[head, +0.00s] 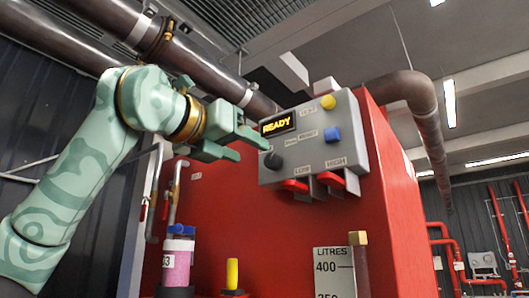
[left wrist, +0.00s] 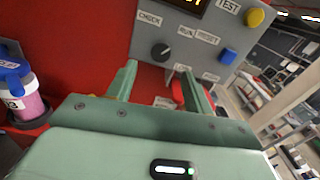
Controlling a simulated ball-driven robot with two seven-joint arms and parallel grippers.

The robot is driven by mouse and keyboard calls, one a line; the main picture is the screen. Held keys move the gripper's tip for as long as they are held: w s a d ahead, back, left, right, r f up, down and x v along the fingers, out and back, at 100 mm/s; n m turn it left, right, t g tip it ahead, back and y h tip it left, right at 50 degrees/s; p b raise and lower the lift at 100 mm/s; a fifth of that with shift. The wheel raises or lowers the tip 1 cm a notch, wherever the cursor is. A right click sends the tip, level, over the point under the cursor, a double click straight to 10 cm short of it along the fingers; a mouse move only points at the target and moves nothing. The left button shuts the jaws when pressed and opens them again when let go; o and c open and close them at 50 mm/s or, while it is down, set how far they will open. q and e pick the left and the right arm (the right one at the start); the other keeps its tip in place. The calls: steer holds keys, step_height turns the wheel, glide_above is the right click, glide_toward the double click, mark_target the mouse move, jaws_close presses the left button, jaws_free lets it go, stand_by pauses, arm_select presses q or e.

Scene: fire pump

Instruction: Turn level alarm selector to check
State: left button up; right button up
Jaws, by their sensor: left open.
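The level alarm selector is a black round knob (head: 272,160) at the left of the grey control panel (head: 345,125). It also shows in the left wrist view (left wrist: 160,51), with the CHECK label (left wrist: 150,19) at its upper left and the RUN label (left wrist: 186,32) at its upper right. A pale mark on the knob seems to point up and right, towards RUN. My left gripper (head: 247,144) is open and empty, to the left of the panel in the head view. In the left wrist view, the knob appears beyond and between its fingers (left wrist: 161,82), apart from them. My right gripper is not in view.
The panel carries a lit READY display (head: 278,124), a yellow button (head: 328,102), a blue button (head: 332,134) and red LOW (head: 296,185) and HIGH (head: 331,180) levers. Below are a pink-filled bottle (head: 178,257), a yellow post (head: 232,273) and a litre gauge (head: 334,272).

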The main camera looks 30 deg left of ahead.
mark_target(270, 160)
arm_select(q)
steer(key=w, duration=0.2)
steer(key=w+p, duration=0.1)
steer(key=w, duration=0.3)
steer(key=shift+w+d, duration=0.25)
steer(key=shift+d, duration=0.05)
steer(key=c, duration=1)
